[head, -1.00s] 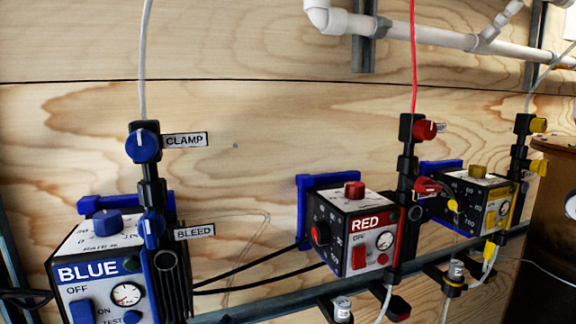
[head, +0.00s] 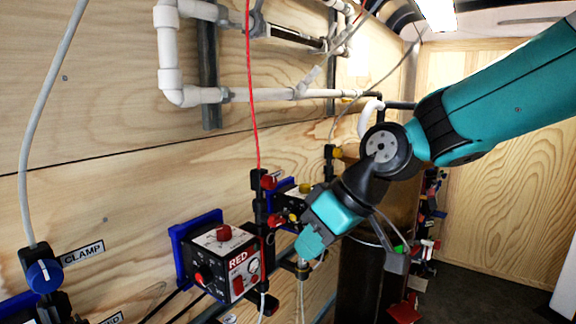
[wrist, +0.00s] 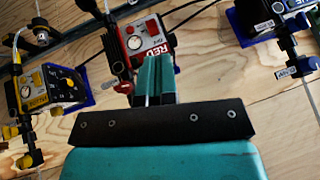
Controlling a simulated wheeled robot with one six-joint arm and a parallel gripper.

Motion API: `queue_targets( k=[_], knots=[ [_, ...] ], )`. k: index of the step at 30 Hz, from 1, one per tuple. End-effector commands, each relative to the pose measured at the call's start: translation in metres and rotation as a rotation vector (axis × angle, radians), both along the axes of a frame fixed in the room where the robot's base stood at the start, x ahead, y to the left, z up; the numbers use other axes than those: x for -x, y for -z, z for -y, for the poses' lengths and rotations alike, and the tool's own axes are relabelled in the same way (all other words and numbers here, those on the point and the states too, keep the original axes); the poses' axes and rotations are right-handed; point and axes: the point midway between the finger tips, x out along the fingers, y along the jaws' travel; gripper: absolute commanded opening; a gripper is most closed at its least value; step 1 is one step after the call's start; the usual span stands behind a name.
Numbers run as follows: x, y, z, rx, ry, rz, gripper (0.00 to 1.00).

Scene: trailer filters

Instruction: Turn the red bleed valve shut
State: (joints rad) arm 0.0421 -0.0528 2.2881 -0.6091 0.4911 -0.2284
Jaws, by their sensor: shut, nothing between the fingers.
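The red bleed valve (head: 276,220) is a small red knob on the black column beside the RED pump box (head: 228,262) in the head view. The red clamp knob (head: 270,181) sits above it on the same column. My gripper (head: 308,246) is shut and empty, its teal fingers just right of the column and slightly below the bleed knob in the picture. I cannot tell the depth gap. In the upside-down wrist view, the shut fingers (wrist: 156,72) overlap part of the RED box (wrist: 145,38). A red knob (wrist: 123,87) shows left of them; its label is unreadable.
The yellow pump box (head: 290,200) stands close behind the red column. The blue clamp knob (head: 44,276) is at lower left. A red line (head: 251,90) rises from the red column. White pipes (head: 180,96) run along the wall above. A brown drum (head: 362,270) stands at right.

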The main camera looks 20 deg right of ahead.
Motion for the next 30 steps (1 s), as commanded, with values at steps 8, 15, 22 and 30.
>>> queue_targets(
  k=[8, 15, 22, 30],
  knots=[
    [-0.083, -0.098, 0.06, -0.039, 0.069, 0.198, 0.0],
    [-0.1, -0.098, 0.067, -0.043, 0.076, 0.235, 0.0],
    [-0.121, -0.067, 0.044, -0.042, 0.073, 0.228, 0.0],
    [-0.145, -0.027, 0.02, -0.041, 0.077, 0.228, 0.0]
  ],
)
